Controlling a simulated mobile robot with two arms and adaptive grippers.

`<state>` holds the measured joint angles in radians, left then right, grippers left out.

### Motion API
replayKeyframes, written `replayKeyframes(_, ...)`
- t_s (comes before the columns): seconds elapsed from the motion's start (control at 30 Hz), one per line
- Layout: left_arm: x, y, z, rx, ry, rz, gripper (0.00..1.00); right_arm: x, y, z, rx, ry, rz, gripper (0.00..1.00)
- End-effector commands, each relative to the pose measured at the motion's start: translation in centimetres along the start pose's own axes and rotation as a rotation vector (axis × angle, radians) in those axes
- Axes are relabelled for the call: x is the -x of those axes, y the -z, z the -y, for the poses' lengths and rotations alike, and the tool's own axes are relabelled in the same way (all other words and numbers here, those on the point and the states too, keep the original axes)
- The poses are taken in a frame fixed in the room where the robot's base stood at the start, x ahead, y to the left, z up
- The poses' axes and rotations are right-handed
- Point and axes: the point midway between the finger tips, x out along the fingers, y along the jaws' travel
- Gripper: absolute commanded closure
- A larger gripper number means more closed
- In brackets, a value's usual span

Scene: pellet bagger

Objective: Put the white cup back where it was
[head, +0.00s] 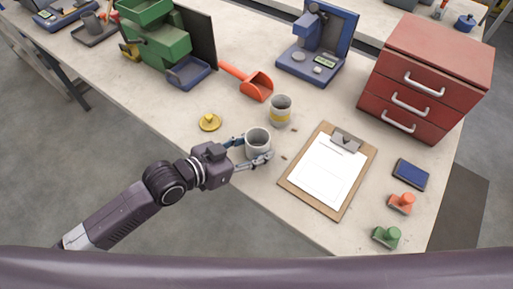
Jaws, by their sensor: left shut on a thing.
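The white cup (257,139) is upright near the front edge of the bench, between the fingers of my left gripper (250,154). The left gripper is shut on the cup, with one finger on each side. The cup looks empty inside. I cannot tell whether its base touches the bench. My right gripper is not in view.
A yellow knobbed lid (209,122) lies left of the cup. A clipboard (328,171) lies to the right, with stamps (401,203) and a blue pad (411,173) beyond. An orange scoop (251,84), blue scale (318,50), green machine (155,35) and red drawers (424,75) stand behind.

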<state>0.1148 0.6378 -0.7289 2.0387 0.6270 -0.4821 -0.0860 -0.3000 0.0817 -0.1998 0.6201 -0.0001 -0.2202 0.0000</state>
Motion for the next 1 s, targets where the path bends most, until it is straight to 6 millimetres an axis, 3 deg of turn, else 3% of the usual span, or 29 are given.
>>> replayKeyframes(0.1,-0.42,-0.99,-0.02,-0.001,0.0,-0.001,0.83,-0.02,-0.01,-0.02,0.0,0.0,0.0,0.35)
replayKeyframes(0.47,-0.57,-1.33,-0.02,-0.001,0.0,-0.001,0.83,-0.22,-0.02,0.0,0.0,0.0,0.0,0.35)
replayKeyframes(0.5,-0.59,-1.38,-0.02,-0.001,0.0,-0.001,0.56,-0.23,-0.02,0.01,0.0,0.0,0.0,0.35)
replayKeyframes(0.63,-0.55,-1.31,-0.01,-0.001,0.0,-0.001,0.41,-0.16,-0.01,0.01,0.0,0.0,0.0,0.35)
replayKeyframes(1.0,-0.34,-0.83,-0.01,-0.001,0.0,-0.002,0.39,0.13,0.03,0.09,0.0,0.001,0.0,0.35)
